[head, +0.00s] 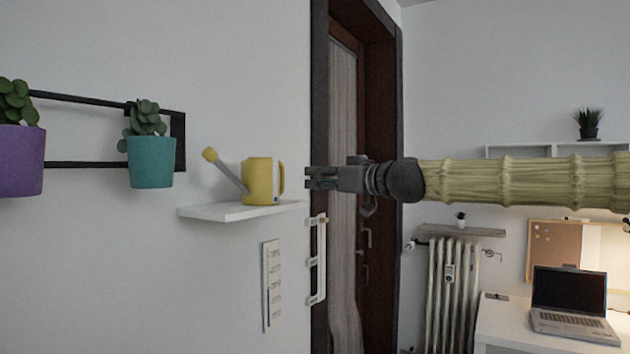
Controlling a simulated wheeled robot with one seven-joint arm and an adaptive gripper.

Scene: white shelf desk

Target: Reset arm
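My arm (520,182), with a yellow-green ribbed sleeve, reaches in level from the right edge of the head view. My dark grey gripper (309,178) is at its end and points left, in front of the door frame. Its fingertips appear just right of the yellow watering can (258,182) in the picture, with a small gap between them. No object shows in the fingers. They are seen side-on and small, so how far apart they are is unclear.
The watering can stands on a small white wall shelf (225,212). Teal (152,162) and purple (20,160) plant pots hang at left. A dark door frame (385,60) is behind my gripper. A radiator (455,295) and a white desk (500,325) with a laptop (570,290) are at lower right.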

